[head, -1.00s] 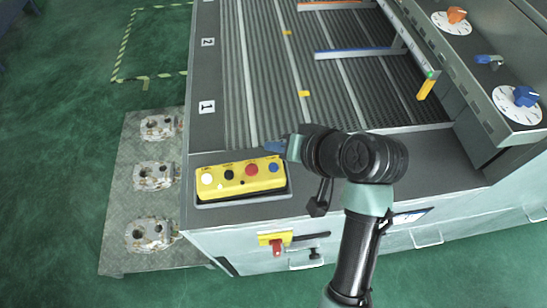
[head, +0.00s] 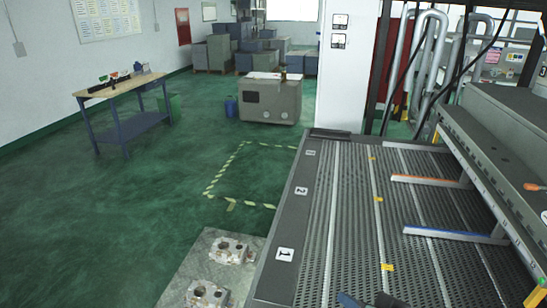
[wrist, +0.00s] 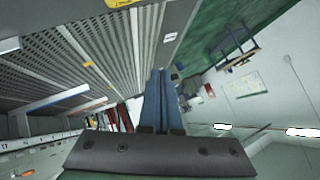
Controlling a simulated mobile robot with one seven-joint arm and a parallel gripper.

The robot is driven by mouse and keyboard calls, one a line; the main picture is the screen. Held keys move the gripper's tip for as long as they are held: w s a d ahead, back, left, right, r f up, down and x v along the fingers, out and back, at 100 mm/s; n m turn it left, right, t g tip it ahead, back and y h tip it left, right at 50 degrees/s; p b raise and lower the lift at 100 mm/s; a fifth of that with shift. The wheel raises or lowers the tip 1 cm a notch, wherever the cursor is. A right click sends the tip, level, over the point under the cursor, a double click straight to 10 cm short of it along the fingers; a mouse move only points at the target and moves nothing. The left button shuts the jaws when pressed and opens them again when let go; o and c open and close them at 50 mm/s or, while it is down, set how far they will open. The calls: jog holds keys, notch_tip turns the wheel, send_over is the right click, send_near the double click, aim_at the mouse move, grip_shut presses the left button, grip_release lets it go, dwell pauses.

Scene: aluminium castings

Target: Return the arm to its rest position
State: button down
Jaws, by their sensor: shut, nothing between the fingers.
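My gripper (wrist: 161,75) shows in the wrist view with its two blue fingers side by side and touching, nothing between them. In the head view only a blue fingertip part (head: 350,299) and a bit of dark arm show at the bottom edge, over the near end of the slatted bed. The rest of my arm is out of view.
The slatted machine bed (head: 345,215) has blue (head: 455,235) and orange-edged (head: 430,181) bars across it. A grey machine housing (head: 500,135) rises at right. Castings (head: 232,250) sit on a plate at lower left. Green floor with a taped rectangle is clear; a workbench (head: 122,85) stands farther off.

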jog(key=w+a+r+n+t+h+b, duration=0.1)
jog(key=w+a+r+n+t+b, duration=0.25)
jog(key=r, duration=0.85)
jog(key=w+a+r+t+h, duration=0.15)
jog(key=a+r+t, duration=0.35)
jog(key=r, duration=0.6)
jog(key=s+a+r+t+b, duration=0.1)
jog(key=s+a+r+t, duration=0.2)
jog(key=s+r, duration=0.3)
jog(key=s+a+r+n+t+b, duration=0.1)
jog(key=s+r+t, duration=0.4)
jog(key=r, duration=0.6)
jog(key=shift+s+a+r+t, duration=0.15)
jog(key=shift+s+a+t, duration=0.25)
jog(key=shift+a, duration=0.5)
jog(key=shift+y, duration=0.25)
